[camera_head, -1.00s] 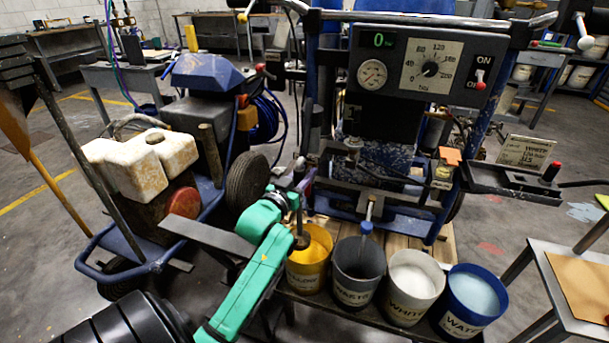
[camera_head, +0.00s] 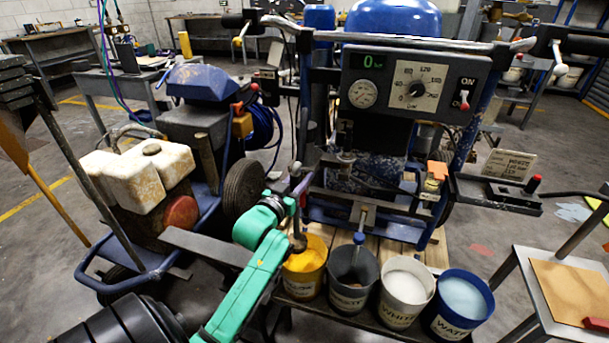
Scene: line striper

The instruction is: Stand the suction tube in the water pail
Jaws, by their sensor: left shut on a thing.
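The water pail (camera_head: 484,322) is blue, labelled "WATE", holds pale blue liquid and stands rightmost in a row of pails. My left gripper (camera_head: 297,205), at the end of the green arm, is shut on what looks like the suction tube (camera_head: 299,226). Its dark lower end (camera_head: 298,243) is over or inside the mouth of the yellow pail (camera_head: 303,284); its depth is hard to tell. The gripper's fingers are small and partly hidden by the wrist. My right gripper is out of view.
Between the yellow and water pails stand the grey waste pail (camera_head: 350,296) and the white pail (camera_head: 404,314). The striper's control panel (camera_head: 408,90) rises behind. A side table (camera_head: 545,300) stands right, a cart (camera_head: 125,255) left.

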